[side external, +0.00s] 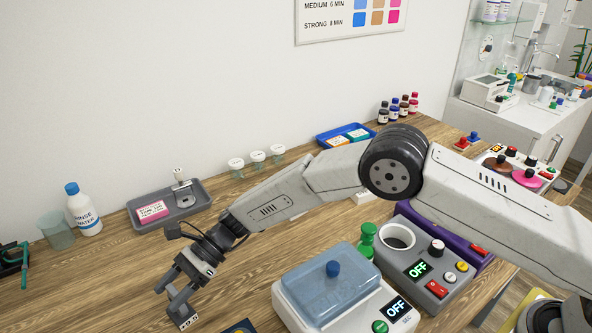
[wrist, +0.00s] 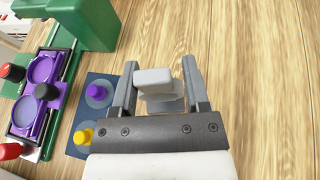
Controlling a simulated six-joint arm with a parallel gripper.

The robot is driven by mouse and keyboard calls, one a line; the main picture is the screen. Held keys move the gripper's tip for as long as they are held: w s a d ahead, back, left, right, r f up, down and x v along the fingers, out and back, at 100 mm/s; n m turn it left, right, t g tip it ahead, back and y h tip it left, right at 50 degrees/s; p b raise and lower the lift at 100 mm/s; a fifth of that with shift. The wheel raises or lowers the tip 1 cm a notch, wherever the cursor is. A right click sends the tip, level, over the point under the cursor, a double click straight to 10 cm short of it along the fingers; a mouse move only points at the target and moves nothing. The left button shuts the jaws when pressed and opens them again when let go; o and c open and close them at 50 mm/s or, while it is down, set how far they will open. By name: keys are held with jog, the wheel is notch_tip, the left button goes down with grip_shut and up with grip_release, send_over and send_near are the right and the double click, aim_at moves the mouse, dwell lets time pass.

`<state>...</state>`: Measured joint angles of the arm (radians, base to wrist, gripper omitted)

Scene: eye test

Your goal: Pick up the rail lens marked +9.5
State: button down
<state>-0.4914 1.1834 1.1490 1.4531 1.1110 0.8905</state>
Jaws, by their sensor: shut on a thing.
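My gripper (side external: 172,304) is low over the wooden table at the lower left of the side view. In the wrist view my gripper (wrist: 159,68) is shut on a light grey piece (wrist: 153,77), a blocky top with a wider part below, between the two fingers. No marking is readable on it, so I cannot tell whether it is the rail lens marked +9.5. In the side view the fingers mostly hide the piece. I cannot tell whether the piece touches the table.
In the wrist view a dark blue board (wrist: 91,118) with purple and yellow knobs lies left, beside a green device (wrist: 82,22). In the side view a grey tray (side external: 196,206), rinse bottle (side external: 84,212) and blue-lidded box (side external: 325,290) stand around. Bare wood lies right of my gripper in the wrist view.

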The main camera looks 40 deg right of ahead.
jog(key=shift+r, duration=0.15)
jog(key=shift+r, duration=0.5)
notch_tip(320, 180, up, 2)
jog(key=shift+r, duration=0.1)
jog(key=s+d+r, duration=0.8)
jog(key=s+r, duration=0.1)
jog(key=s, duration=0.2)
jog(key=shift+d+r, duration=0.2)
jog(key=shift+r, duration=0.05)
jog(key=shift+s, duration=0.1)
dwell(0.6)
